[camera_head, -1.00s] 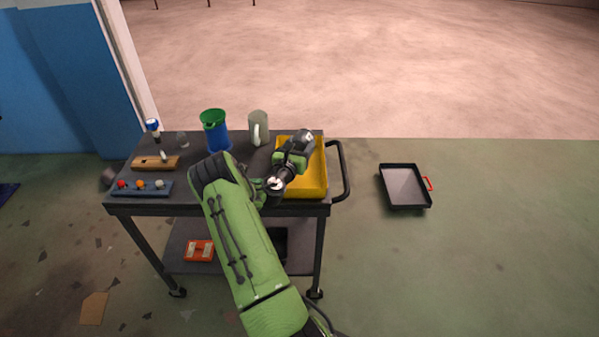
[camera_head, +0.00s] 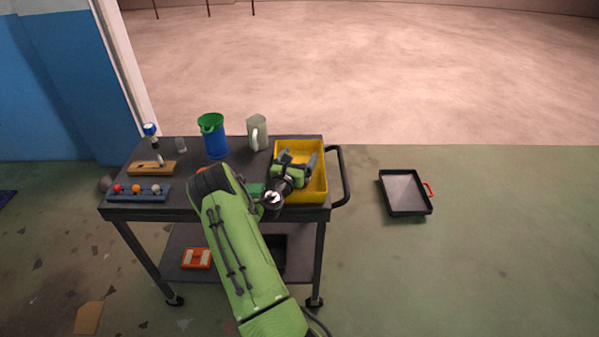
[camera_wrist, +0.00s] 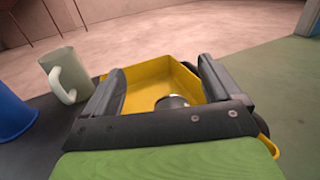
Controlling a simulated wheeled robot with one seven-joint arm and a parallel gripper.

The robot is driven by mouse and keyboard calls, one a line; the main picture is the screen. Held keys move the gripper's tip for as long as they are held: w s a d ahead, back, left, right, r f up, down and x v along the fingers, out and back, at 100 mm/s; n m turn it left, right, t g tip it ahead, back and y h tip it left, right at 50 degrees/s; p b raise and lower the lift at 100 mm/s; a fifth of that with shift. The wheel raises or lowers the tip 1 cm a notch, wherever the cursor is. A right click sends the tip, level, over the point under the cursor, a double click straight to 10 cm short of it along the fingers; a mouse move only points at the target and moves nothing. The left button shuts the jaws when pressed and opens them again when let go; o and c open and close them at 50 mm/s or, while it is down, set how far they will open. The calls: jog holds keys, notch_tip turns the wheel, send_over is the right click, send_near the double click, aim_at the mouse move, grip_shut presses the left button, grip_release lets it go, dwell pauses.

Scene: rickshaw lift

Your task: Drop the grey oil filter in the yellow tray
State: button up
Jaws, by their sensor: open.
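The yellow tray (camera_head: 318,187) sits at the right end of the dark cart top. My gripper (camera_head: 303,158) is over the tray, its two dark fingers spread apart. In the wrist view my gripper (camera_wrist: 162,70) is open, with the yellow tray (camera_wrist: 155,80) between and beyond the fingers. A round grey metallic thing, seemingly the grey oil filter (camera_wrist: 172,101), shows low between the fingers, inside the tray's outline. Its lower part is hidden by the gripper body, and I cannot tell whether it touches the fingers. The filter cannot be made out in the head view.
On the cart (camera_head: 228,214) stand a blue container with a green top (camera_head: 214,138), a pale mug (camera_head: 257,133), a wooden block (camera_head: 150,168) and a blue rack with coloured knobs (camera_head: 137,193). A black tray (camera_head: 405,192) lies on the floor to the right.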

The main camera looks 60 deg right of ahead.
jog(key=s+a, duration=0.1)
jog(key=a, duration=1.4)
jog(key=shift+s, duration=0.2)
jog(key=shift+r, duration=0.15)
